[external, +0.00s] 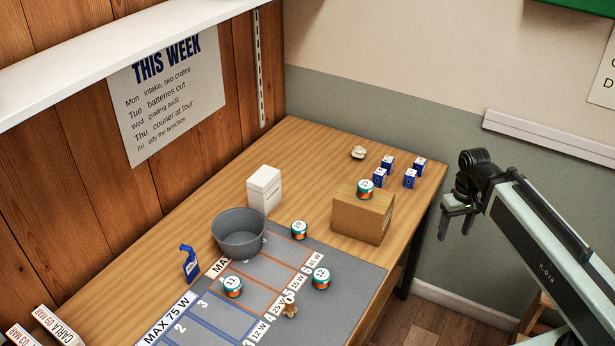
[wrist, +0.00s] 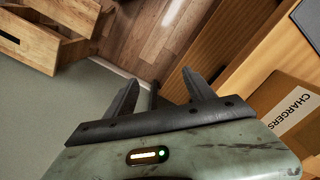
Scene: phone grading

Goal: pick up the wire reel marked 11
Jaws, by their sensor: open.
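The wire reel marked 11 (external: 232,287) stands upright on the grey mat (external: 345,262) on the table, in front of the grey bowl. It has a white top with the number and teal and orange sides. My gripper (external: 456,222) is open and empty, off the table's right edge and far from the reel. In the wrist view its two fingers (wrist: 160,88) are apart with only floor and furniture behind them. The reel does not show in the wrist view.
Other reels stand nearby: one marked 12 (external: 321,278), another (external: 299,230), and one on a cardboard box (external: 360,216). Small blue boxes (external: 388,163) stand at the back.

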